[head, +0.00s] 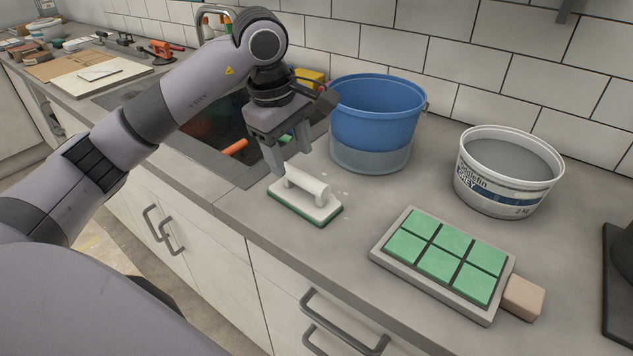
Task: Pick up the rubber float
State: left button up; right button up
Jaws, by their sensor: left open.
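The rubber float (318,209) lies on the grey counter, handle up. It has a white body and handle and a green pad underneath. My left gripper (289,161) is open just above the far left end of its handle, with its fingers pointing down. The fingers partly overlap the float's far end in the picture, and I cannot tell whether they touch it. My right gripper is not in view.
A blue bucket (378,113) stands behind the float. A tub of grey grout (486,189) is to the right. A tray (378,252) of green tiles is nearer, with a beige block (523,297) beside it. The sink (215,139) is to the left.

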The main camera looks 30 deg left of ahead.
aim_at(297, 172)
pick_arm(q)
jog(key=shift+w+a, duration=0.15)
jog(key=shift+f, duration=0.3)
jog(key=f, duration=0.4)
jog(key=w+f+p, duration=0.1)
jog(key=f, duration=0.1)
jog(key=shift+w+d, duration=0.1)
jog(key=shift+d, duration=0.2)
jog(key=shift+r, duration=0.1)
jog(key=c, duration=1)
grip_shut()
jog(key=shift+r, duration=0.1)
